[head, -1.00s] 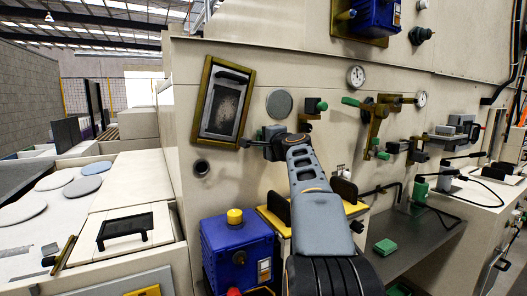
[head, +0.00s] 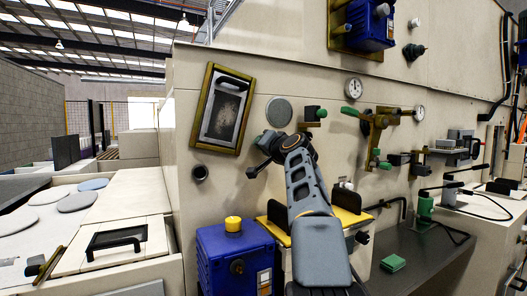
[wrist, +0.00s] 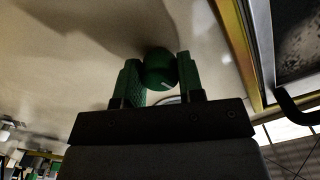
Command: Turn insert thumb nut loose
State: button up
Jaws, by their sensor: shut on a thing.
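The thumb nut (wrist: 160,68) is a round dark green knob with a small pale mark, seen in the wrist view. It stands against the beige panel. My gripper (wrist: 161,75) is shut on it, with one green pad on each side. In the head view my gripper (head: 265,142) is at the panel, tilted, between the framed insert and my arm. The thumb nut is hidden there behind the gripper. The framed insert (head: 224,108), with a dark plate, handle and brass-coloured frame, is on the panel to the left.
A grey round disc (head: 279,111) and a green-knobbed fitting (head: 315,114) are close above and right of my gripper. A dark round port (head: 200,173) is below left. A blue box with a yellow cap (head: 233,223) stands below. Brass brackets (head: 375,125) project at right.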

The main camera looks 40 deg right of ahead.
jog(key=shift+n, duration=0.5)
jog(key=o, duration=0.9)
jog(key=s+b, duration=0.1)
jog(key=s, duration=0.3)
jog(key=s+a+b, duration=0.1)
jog(key=s, duration=0.4)
jog(key=s+a+b, duration=0.1)
jog(key=s+b, duration=0.1)
jog(key=s, duration=0.2)
jog(key=shift+s, duration=0.3)
